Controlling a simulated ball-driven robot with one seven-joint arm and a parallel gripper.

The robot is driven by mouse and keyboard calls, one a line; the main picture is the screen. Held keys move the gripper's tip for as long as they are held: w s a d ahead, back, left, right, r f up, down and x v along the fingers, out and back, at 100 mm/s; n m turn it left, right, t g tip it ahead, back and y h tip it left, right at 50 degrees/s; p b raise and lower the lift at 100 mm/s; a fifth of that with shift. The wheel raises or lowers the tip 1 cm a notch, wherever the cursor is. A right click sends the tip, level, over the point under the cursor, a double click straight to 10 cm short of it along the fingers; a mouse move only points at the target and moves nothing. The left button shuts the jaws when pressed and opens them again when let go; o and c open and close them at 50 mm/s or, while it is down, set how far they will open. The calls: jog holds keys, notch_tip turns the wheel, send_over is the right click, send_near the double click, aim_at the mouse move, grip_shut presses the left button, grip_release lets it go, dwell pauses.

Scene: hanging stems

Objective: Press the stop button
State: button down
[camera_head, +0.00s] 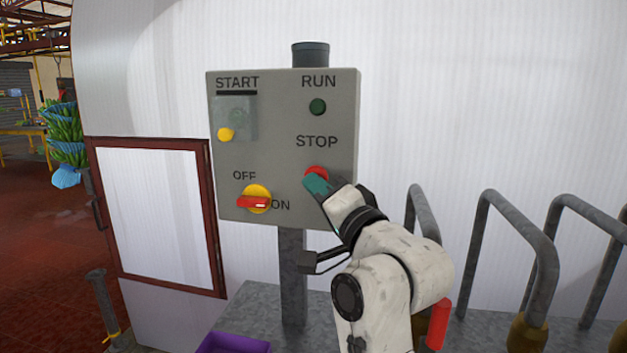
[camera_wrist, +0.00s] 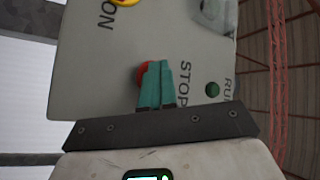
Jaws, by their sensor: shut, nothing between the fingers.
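The red stop button (camera_head: 316,171) is on the lower right of a grey control panel (camera_head: 285,150), under the word STOP. My gripper (camera_head: 317,184) is shut and empty, with its teal fingertips right in front of the button and overlapping its lower part. In the wrist view, the shut teal fingers of my gripper (camera_wrist: 156,68) cover much of the stop button (camera_wrist: 142,73), and a red edge shows beside them. I cannot tell whether the fingertips touch the button or whether it is pushed in.
Grey bent pipes (camera_head: 497,230) stand to the right. A purple crate (camera_head: 235,343) sits below.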

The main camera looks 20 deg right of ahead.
jog(key=s+a, duration=0.1)
jog(key=s, duration=0.1)
jog(key=s+a+p, duration=0.1)
jog(key=s+a, duration=0.1)
jog(key=shift+s+a, duration=0.15)
jog(key=shift+s, duration=0.25)
jog(key=shift+a+f, duration=0.1)
dwell(0.7)
